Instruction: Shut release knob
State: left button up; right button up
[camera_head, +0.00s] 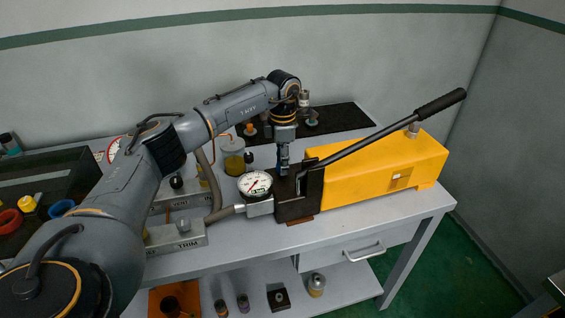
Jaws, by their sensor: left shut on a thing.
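A yellow hand pump (364,173) with a dark front block (296,204) stands on the grey bench. Its long black lever (388,131) slants up to the right. A round white dial gauge (255,184) sits at the left of the block. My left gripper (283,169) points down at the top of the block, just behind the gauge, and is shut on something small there. Its fingers hide the release knob, so I cannot see how far the knob is turned. My right gripper is not in view.
A hose (220,213) runs left from the gauge fitting to metal blocks, one marked TRIM (178,239). A jar with yellow liquid (234,157) stands behind. A black mat (345,116) lies at the back. The bench front right of the block is clear.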

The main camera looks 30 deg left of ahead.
pick_arm(q)
jog(key=shift+r+m, duration=0.1)
jog(key=shift+m, duration=0.6)
jog(key=o, duration=1.2)
jog(key=shift+c, duration=0.2)
notch_tip(320, 180, up, 12)
